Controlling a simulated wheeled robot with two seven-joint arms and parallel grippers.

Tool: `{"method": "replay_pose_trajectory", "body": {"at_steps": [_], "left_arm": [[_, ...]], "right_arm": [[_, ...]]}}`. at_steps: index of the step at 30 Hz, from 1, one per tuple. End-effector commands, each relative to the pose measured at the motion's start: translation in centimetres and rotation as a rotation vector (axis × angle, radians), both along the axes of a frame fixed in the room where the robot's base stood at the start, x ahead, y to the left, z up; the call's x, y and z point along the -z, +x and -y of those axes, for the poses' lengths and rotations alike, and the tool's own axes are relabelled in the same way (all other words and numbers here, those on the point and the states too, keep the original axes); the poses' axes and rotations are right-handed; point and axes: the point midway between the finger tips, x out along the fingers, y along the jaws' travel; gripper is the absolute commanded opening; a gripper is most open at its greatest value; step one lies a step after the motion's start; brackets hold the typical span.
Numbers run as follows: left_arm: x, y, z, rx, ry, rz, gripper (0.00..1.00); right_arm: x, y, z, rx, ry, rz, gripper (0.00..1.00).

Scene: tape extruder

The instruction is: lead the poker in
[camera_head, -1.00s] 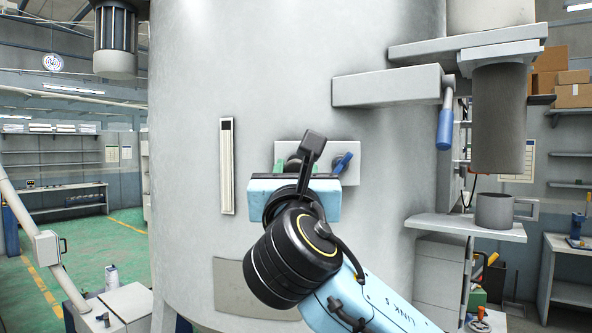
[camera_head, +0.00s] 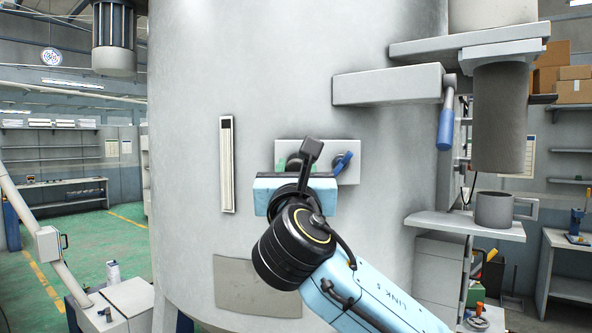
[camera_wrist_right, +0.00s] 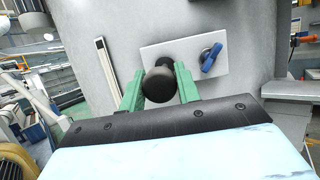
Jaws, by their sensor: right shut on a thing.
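The poker shows in the right wrist view as a thick black round knob (camera_wrist_right: 160,86) between my right gripper's green fingers (camera_wrist_right: 159,88). The fingers are shut on it from both sides. Behind the knob is a dark round opening (camera_wrist_right: 168,60) in a pale plate (camera_wrist_right: 150,54) on the big grey cylinder. The knob lines up roughly with it; I cannot tell whether the poker's tip is inside. In the head view my right gripper (camera_head: 296,166) is in front of the plate (camera_head: 348,174), with the poker mostly hidden by the wrist. My left gripper is out of view.
A blue-handled lever (camera_head: 344,162) sits on the plate just right of the gripper. A long white gauge strip (camera_head: 227,165) is on the cylinder (camera_head: 190,100) to the left. A bracket with a blue handle (camera_head: 445,130) and a shelf with a grey cup (camera_head: 494,210) stand to the right.

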Motion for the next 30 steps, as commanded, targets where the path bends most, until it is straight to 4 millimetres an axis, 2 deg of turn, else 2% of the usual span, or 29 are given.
{"method": "replay_pose_trajectory", "body": {"at_steps": [30], "left_arm": [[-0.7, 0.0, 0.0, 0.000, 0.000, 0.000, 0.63]], "right_arm": [[-0.2, 4.1, 0.1, 0.001, -0.001, 0.005, 0.00]]}}
